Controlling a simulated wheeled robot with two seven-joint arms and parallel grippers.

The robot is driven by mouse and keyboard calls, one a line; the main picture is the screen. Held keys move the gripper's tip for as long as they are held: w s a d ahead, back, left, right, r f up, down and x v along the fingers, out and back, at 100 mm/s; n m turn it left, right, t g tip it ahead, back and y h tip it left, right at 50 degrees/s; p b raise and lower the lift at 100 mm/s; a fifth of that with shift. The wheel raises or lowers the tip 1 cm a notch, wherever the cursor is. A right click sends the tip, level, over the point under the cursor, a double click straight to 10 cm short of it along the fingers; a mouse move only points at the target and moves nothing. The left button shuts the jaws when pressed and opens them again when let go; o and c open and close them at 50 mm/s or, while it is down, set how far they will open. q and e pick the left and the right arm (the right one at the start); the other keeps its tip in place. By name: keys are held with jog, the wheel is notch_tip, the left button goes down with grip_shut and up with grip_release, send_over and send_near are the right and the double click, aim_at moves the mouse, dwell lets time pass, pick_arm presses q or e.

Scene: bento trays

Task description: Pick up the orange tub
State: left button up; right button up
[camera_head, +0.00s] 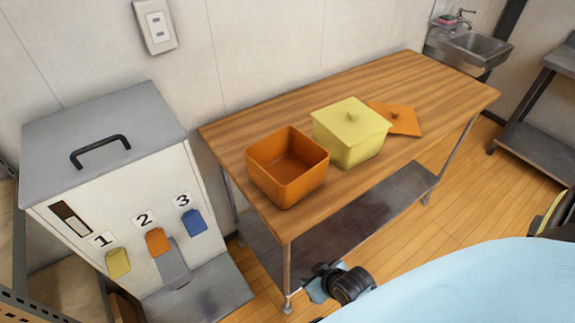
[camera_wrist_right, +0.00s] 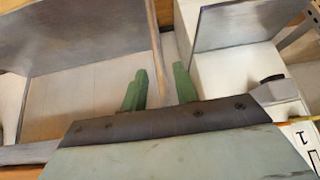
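The orange tub (camera_head: 288,168) is an open, empty square box standing upright on the wooden table (camera_head: 424,82), near its left front end. An orange lid (camera_head: 402,120) with a knob lies on the table to the right. My right gripper (camera_head: 320,273) is low by the table's front leg, below and in front of the tub and apart from it. In the right wrist view its green fingers (camera_wrist_right: 159,82) stand apart with nothing between them. The tub is not in the right wrist view. My left gripper is not in view.
A yellow lidded tub (camera_head: 349,140) stands close to the right of the orange tub. A white dispenser (camera_head: 75,215) with a grey lid and numbered levers stands left of the table. A metal lower shelf (camera_head: 385,200) is under the tabletop. The table's far right is clear.

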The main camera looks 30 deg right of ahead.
jog(key=w+r+t+p, duration=0.1)
jog(key=w+r, duration=0.1)
jog(key=r, duration=0.7)
jog(key=w+r+t+p, duration=0.1)
jog(key=w+r+t, duration=0.15)
jog(key=r, duration=0.55)
jog(key=t+y, duration=0.1)
jog(key=t, duration=0.2)
send_near(262, 169)
jog(key=shift+w+f+n, duration=0.15)
jog(key=shift+w+f, duration=0.2)
jog(key=shift+w, duration=0.2)
jog(key=shift+w+f+n, duration=0.15)
jog(key=shift+w+f, duration=0.15)
jog(key=shift+w, duration=0.2)
jog(key=shift+x, duration=2.9)
jog(key=shift+a+r, duration=0.1)
jog(key=shift+c, duration=0.2)
grip_shut()
